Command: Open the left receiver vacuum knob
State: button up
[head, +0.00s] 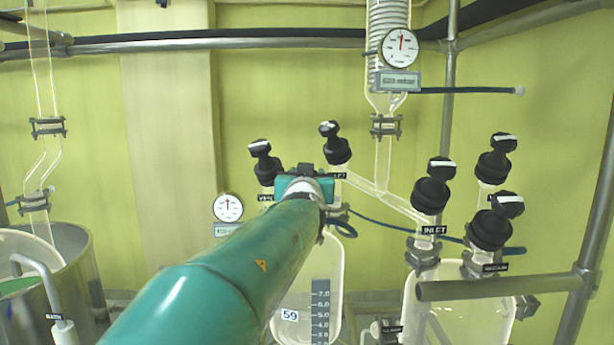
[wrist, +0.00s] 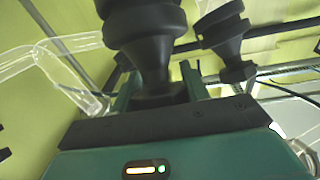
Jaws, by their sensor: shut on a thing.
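The left receiver (head: 310,310) is a clear glass vessel marked 59, partly behind my teal arm. Two of its black knobs show: a left one (head: 264,163) with a partly covered label, and a right one (head: 335,146). My gripper (head: 305,183) is at the receiver's top and hides what lies behind it. In the wrist view my gripper (wrist: 160,92) is shut on a large black knob (wrist: 145,40), which seems to be the vacuum knob; its label is out of view. Its handle is between the fingers. How far it is turned cannot be told.
Another black knob (wrist: 228,40) is close beside the fingers. The right receiver (head: 460,300) has several black knobs, one labelled INLET (head: 432,190). A glass condenser (head: 388,30) with a gauge (head: 399,48) hangs above. Metal rails (head: 500,288) cross the right foreground.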

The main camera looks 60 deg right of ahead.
jog(key=shift+w+a+f+n+t+y, duration=0.15)
jog(key=shift+n+t+y, duration=0.8)
jog(key=shift+n+t, duration=0.5)
jog(key=shift+w+a+r+n+t+y, duration=0.15)
jog(key=shift+n+t+y, duration=0.9)
jog(key=shift+n, duration=0.6)
jog(key=shift+w+f+n+t+y, duration=0.1)
jog(key=shift+n+t+y, duration=0.6)
jog(key=shift+n, duration=0.3)
jog(key=n+y, duration=0.2)
jog(key=n+t+y, duration=0.1)
jog(key=n+y, duration=0.1)
jog(key=n+t+y, duration=0.1)
jog(key=n+y, duration=0.1)
jog(key=shift+w+a+f+n+y, duration=0.15)
jog(key=shift+a+n+y, duration=0.15)
jog(key=shift+y, duration=0.1)
jog(key=n+y, duration=0.4)
jog(key=n+g+y, duration=0.1)
jog(key=n+y, duration=0.1)
jog(key=shift+a+f, duration=0.15)
jog(key=shift+a, duration=0.15)
jog(key=shift+a+n+g+y, duration=0.2)
jog(key=shift+n+g+y, duration=0.65)
jog(key=shift+n+y, duration=0.2)
jog(key=shift+a+n+g+y, duration=0.15)
jog(key=shift+n+g+y, duration=0.7)
jog(key=shift+n+y, duration=0.15)
jog(key=shift+a+n, duration=0.1)
jog(key=shift+n, duration=0.15)
